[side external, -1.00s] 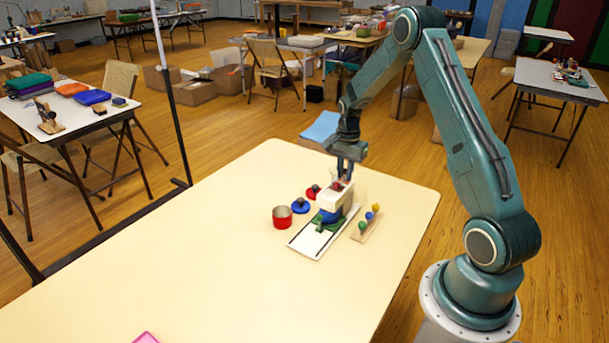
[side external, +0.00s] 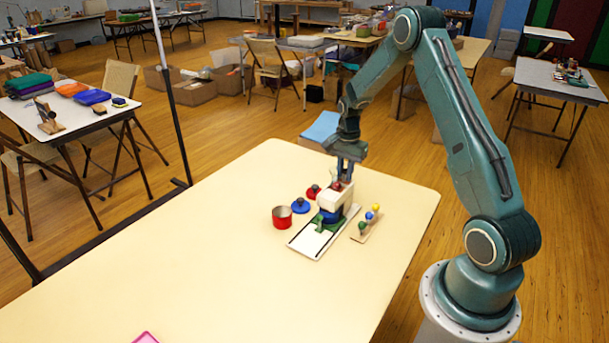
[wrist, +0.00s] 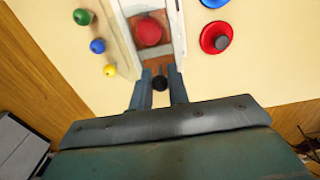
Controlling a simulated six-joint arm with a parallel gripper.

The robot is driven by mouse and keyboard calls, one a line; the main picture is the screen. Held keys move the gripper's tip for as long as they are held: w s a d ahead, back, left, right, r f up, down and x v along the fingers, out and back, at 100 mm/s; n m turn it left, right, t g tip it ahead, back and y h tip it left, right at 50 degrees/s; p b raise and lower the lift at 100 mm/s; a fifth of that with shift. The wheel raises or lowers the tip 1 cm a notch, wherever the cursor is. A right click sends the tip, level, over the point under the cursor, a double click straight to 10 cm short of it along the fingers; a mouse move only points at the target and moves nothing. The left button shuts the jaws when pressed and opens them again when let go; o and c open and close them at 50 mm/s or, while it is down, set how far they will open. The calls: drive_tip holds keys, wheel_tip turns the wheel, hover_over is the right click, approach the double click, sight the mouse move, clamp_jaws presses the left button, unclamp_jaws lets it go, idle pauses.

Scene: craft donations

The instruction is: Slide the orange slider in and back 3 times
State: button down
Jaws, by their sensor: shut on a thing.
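A white block-shaped device (side external: 331,204) stands on a pale base board (side external: 308,243) on the table. In the wrist view, a red ball (wrist: 149,32) sits at its top, and an orange-brown piece (wrist: 175,78), which looks like the orange slider, shows by the fingers. My gripper (wrist: 161,88) is shut on a small dark knob (wrist: 160,83) that seems to belong to the slider. In the side view my gripper (side external: 345,175) points down at the device's far side. The fingers hide part of the slider, so how far in it sits is hard to tell.
A red cup (side external: 282,217), a blue knobbed disc (side external: 300,206) and a red knobbed disc (side external: 313,191) stand left of the device. A small board (side external: 364,230) with blue, yellow and green balls lies at right. The table's near left is mostly clear.

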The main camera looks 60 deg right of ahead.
drive_tip(key=shift+d, duration=1.8)
idle(0.4)
drive_tip(key=shift+a, duration=1.85)
drive_tip(key=shift+d, duration=2)
drive_tip(key=c, duration=1.4)
unclamp_jaws()
drive_tip(key=shift+c, duration=0.2)
